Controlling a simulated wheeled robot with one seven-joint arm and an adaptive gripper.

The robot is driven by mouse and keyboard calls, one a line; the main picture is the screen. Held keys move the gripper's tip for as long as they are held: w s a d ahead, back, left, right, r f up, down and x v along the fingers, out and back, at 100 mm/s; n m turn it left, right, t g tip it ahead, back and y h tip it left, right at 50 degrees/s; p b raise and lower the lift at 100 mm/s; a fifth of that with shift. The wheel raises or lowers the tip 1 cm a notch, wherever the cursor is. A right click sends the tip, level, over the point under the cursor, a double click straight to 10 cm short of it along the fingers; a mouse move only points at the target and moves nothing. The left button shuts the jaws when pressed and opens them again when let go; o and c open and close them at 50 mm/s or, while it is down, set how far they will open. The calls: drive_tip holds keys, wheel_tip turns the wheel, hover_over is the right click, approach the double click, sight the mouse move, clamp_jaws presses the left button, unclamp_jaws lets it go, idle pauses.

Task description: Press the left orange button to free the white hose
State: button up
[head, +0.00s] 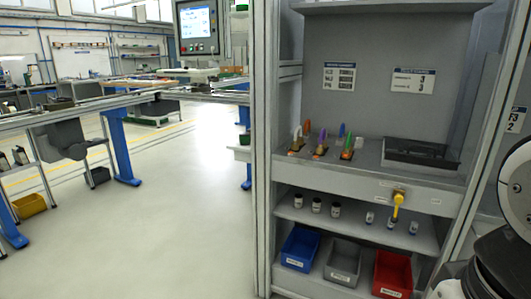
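A small white hose-like piece (297,134) stands upright at the left end of a row of coloured pieces on the grey workstation's counter. A small orange patch (295,152) shows at its foot; at this size I cannot tell whether it is the left orange button. Orange, purple, blue and green pieces stand to its right, with similar orange spots at the feet of some. My gripper is not in view; only dark rounded parts of my own arm show at the right edge, well apart from the row.
A black tray (420,152) sits right of the row. A yellow handle-like part (398,203) sticks out of the counter front. Below are small bottles and blue (299,249), grey (343,261) and red (392,274) bins. Open floor (180,190) lies left.

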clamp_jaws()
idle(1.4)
